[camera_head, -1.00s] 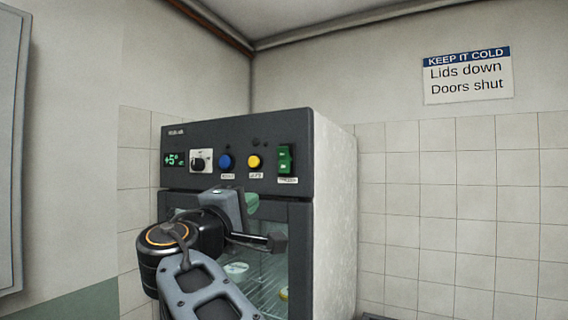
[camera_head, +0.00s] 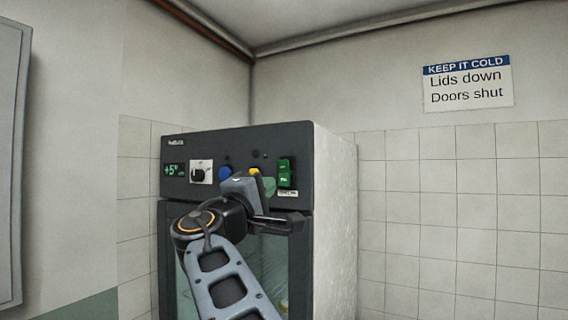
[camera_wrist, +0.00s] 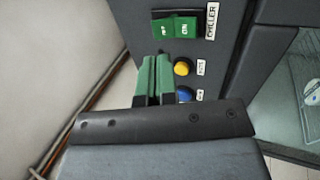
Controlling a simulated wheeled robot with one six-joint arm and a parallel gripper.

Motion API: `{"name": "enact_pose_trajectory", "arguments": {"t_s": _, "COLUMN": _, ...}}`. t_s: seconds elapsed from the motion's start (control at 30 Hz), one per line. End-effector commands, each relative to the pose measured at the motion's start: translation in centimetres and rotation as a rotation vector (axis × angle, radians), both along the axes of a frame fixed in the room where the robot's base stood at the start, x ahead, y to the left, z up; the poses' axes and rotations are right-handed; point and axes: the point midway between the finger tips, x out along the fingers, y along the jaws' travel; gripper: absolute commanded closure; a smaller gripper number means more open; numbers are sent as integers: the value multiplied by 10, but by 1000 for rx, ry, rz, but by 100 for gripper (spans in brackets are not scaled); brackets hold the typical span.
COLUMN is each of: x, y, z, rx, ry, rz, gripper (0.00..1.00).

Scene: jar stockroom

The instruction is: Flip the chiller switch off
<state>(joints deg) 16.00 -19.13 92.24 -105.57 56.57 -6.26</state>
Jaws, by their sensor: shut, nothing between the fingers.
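The chiller switch is a green rocker (camera_head: 285,172) at the right end of the dark control panel, above a small label. In the wrist view the rocker (camera_wrist: 176,27) appears sideways beside its CHILLER label, with OFF on its left half and ON on its right. I cannot tell for sure which half is pressed in. My gripper (camera_head: 268,186) is in front of the panel, left of and slightly below the switch. In the wrist view its green fingers (camera_wrist: 154,66) are together and empty, with a visible gap between their tips and the switch.
A yellow button (camera_wrist: 182,68) and a blue button (camera_wrist: 185,95) sit near the fingers. A dial (camera_head: 201,172) and a green display (camera_head: 174,170) are further left on the panel. A glass door is below.

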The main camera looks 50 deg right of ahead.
Motion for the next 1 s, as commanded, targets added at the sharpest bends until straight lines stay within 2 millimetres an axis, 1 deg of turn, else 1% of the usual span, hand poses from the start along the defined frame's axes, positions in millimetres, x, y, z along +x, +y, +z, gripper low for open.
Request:
{"name": "enact_pose_trajectory", "arguments": {"t_s": 0.03, "x": 2, "y": -10, "z": 9, "rx": 0, "ry": 2, "rz": -6, "gripper": 100}}
{"name": "enact_pose_trajectory", "arguments": {"t_s": 0.2, "x": 9, "y": -38, "z": 20, "rx": -1, "ry": 2, "rz": -5, "gripper": 100}}
{"name": "enact_pose_trajectory", "arguments": {"t_s": 0.43, "x": 16, "y": -65, "z": 30, "rx": 1, "ry": 1, "rz": -3, "gripper": 100}}
{"name": "enact_pose_trajectory", "arguments": {"t_s": 0.53, "x": 18, "y": -72, "z": 32, "rx": 0, "ry": 1, "rz": -1, "gripper": 100}}
{"name": "enact_pose_trajectory", "arguments": {"t_s": 0.7, "x": 19, "y": -78, "z": 34, "rx": -1, "ry": 0, "rz": 1, "gripper": 100}}
{"name": "enact_pose_trajectory", "arguments": {"t_s": 1.0, "x": 20, "y": -79, "z": 33, "rx": 0, "ry": -1, "rz": 1, "gripper": 100}}
